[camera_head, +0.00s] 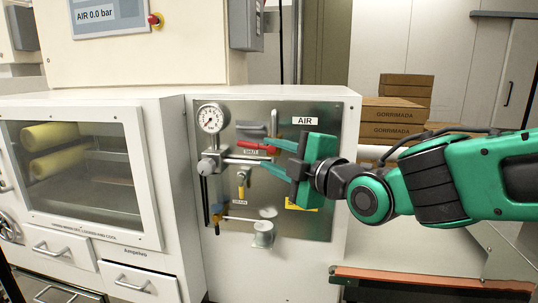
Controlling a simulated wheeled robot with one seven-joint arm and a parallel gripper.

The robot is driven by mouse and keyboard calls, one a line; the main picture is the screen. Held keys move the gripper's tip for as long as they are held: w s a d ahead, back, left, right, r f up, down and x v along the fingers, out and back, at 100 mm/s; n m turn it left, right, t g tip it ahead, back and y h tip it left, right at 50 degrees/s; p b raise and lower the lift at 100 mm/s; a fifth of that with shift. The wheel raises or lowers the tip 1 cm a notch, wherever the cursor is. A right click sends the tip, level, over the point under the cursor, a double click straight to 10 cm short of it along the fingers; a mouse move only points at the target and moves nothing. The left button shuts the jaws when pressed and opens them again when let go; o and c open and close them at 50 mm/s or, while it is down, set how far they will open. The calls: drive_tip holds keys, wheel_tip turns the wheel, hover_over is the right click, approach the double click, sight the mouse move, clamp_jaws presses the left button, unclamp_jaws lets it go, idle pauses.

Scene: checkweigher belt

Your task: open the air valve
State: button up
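The air panel (325,115) is a steel plate with an "AIR" label at its top right. A red lever (258,147) lies about level on it, just above a "SHUT" label (251,153). My gripper (266,155) reaches in from the right, its green fingers spread and pointing left at the panel. The finger tips are close to the red lever's right part; I cannot tell whether they touch it. No object shows clamped between them. The gripper body hides the panel's right middle. The display (95,14) reads "AIR 0.0 bar".
A round gauge (211,118) sits at the panel's upper left. A yellow drain handle (241,179) hangs below the lever, with a small metal cup (263,234) lower down. A windowed cabinet (150,160) stands left. Cardboard boxes (392,115) are stacked behind my arm.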

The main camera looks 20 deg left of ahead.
sight(254, 147)
drive_tip(key=shift+s+d, duration=0.2)
drive_tip(key=shift+d, duration=0.1)
drive_tip(key=x, duration=1)
drive_tip(key=shift+w+a, duration=0.2)
drive_tip(key=shift+w, duration=0.15)
clamp_jaws()
